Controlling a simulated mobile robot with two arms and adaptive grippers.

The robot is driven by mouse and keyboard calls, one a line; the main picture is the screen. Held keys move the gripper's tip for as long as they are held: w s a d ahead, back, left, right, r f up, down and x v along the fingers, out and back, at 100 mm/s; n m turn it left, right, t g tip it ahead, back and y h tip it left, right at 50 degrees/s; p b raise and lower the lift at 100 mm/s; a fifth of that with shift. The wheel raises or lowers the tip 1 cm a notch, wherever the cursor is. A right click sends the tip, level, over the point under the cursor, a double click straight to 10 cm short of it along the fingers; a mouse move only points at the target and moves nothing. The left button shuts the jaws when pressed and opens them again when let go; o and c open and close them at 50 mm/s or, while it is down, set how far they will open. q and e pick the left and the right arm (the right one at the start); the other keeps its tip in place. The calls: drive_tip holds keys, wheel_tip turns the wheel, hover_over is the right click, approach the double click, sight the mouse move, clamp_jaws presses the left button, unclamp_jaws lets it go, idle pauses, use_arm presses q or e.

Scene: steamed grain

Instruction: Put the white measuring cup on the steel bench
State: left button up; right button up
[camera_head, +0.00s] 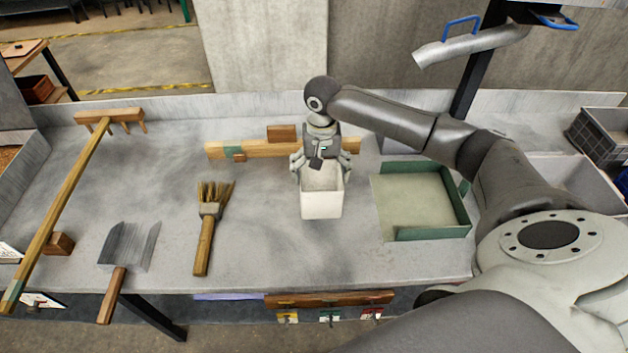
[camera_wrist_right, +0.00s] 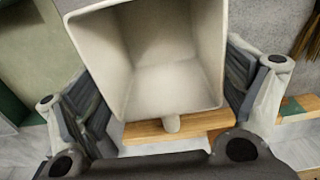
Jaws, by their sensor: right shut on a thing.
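The white measuring cup (camera_head: 322,204) is a square, open-topped white box over the middle of the grey steel bench (camera_head: 262,240). My right gripper (camera_head: 321,170) is at its far side, with fingers on either side of it, shut on it. In the right wrist view the cup (camera_wrist_right: 165,80) looks empty and upright, with a short stub at the near wall between the fingers (camera_wrist_right: 170,105). I cannot tell whether its base touches the bench. My left gripper is not in view.
A green-edged tray (camera_head: 402,234) lies just right of the cup. A brush (camera_head: 206,225), a metal scoop (camera_head: 128,246) and a long wooden rake (camera_head: 62,200) lie to the left. A wooden bar (camera_head: 262,150) lies behind the cup. Grey crates (camera_head: 600,135) stand far right.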

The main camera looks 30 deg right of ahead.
sight(314, 183)
drive_tip(key=shift+w+a+f, duration=0.2)
drive_tip(key=shift+w+f, duration=0.35)
drive_tip(key=shift+f, duration=0.2)
drive_tip(key=shift+w+a+f, duration=0.15)
drive_tip(key=shift+w+f, duration=0.4)
drive_tip(key=shift+f, duration=0.15)
wheel_tip(314, 183, down, 3)
drive_tip(key=shift+r, duration=0.1)
drive_tip(key=o, duration=1.1)
wheel_tip(314, 183, up, 12)
